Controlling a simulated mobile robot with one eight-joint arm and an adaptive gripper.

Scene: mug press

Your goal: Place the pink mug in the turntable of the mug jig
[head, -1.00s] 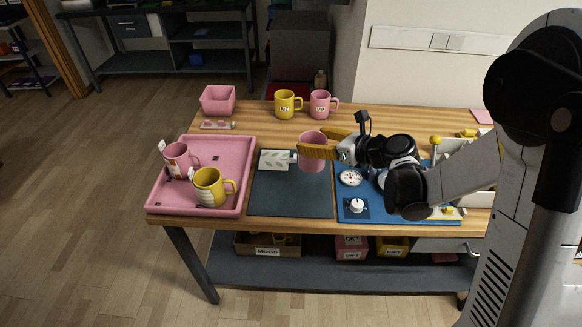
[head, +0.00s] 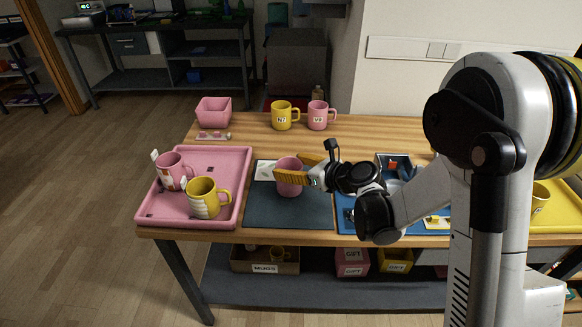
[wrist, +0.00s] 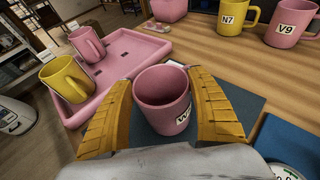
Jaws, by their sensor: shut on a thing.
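My gripper (head: 296,176) has yellow fingers and is shut on a pink mug (head: 289,182). The mug is upright over the dark mat (head: 290,213); I cannot tell whether it touches it. In the wrist view the mug (wrist: 162,98) sits between the two fingers (wrist: 165,105), its open top showing and a partly hidden label on its side. A grey fixture with a red part (head: 393,164) stands on the blue mat at right, partly behind my arm. I cannot tell whether it is the jig, and no turntable shows clearly.
A pink tray (head: 222,160) at left holds a pink mug (head: 170,172) and a yellow mug (head: 203,198). At the back stand a yellow mug (head: 282,116), a pink mug (head: 318,116) and a pink bin (head: 213,110). A white plate (head: 264,170) lies behind the held mug.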

